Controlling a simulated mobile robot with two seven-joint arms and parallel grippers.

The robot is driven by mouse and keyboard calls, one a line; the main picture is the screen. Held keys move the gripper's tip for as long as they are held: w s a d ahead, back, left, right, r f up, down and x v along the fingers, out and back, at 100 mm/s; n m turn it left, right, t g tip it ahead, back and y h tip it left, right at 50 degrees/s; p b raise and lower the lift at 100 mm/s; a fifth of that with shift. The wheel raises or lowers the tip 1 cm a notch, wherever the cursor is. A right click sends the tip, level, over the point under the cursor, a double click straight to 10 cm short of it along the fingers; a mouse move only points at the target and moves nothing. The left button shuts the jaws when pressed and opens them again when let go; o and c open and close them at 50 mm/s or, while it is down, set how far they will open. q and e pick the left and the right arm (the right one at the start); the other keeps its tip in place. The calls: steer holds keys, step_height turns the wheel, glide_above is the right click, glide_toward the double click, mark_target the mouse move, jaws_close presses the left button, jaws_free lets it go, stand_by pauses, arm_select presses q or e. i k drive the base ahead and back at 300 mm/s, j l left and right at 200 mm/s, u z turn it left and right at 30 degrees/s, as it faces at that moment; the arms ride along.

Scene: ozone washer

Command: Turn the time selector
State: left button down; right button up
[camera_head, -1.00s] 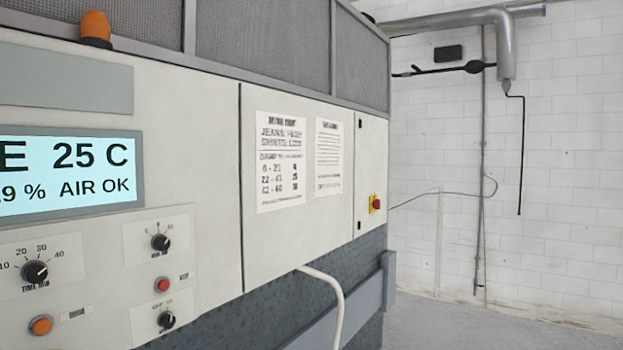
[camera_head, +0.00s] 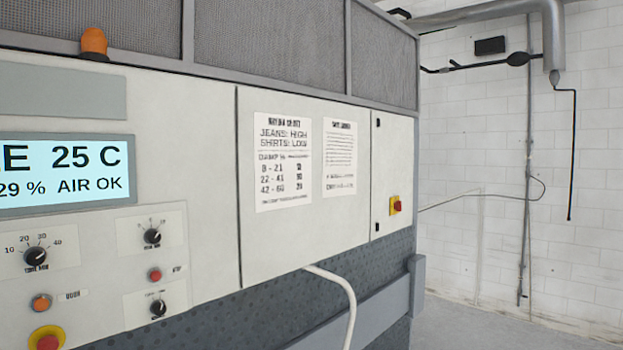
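The time selector (camera_head: 36,257) is a black round knob on a white plate at the lower left of the machine's panel. Its scale shows 10, 20, 30 and 40, and a small label sits below it. The knob's pointer is too small to read surely. The display (camera_head: 66,172) above it reads "25 C", "29 %" and "AIR OK", with its left part cut off by the frame. A paper chart (camera_head: 283,163) on the cabinet door lists jeans as high, shirts as low, and damp ranges with times. Neither of my grippers shows in the head view.
Two other black knobs, an upper (camera_head: 152,236) and a lower one (camera_head: 158,308), sit right of the time selector. A red button (camera_head: 155,274), an orange button (camera_head: 41,303) and a red emergency button (camera_head: 47,341) are nearby. A white hose (camera_head: 345,298) hangs below the door. Floor is clear at right.

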mark_target(34, 256)
steer(key=i+j, duration=0.1)
steer(key=j, duration=0.4)
steer(key=j+u, duration=0.1)
steer(key=j, duration=0.45)
steer(key=i+j, duration=0.15)
steer(key=j, duration=0.35)
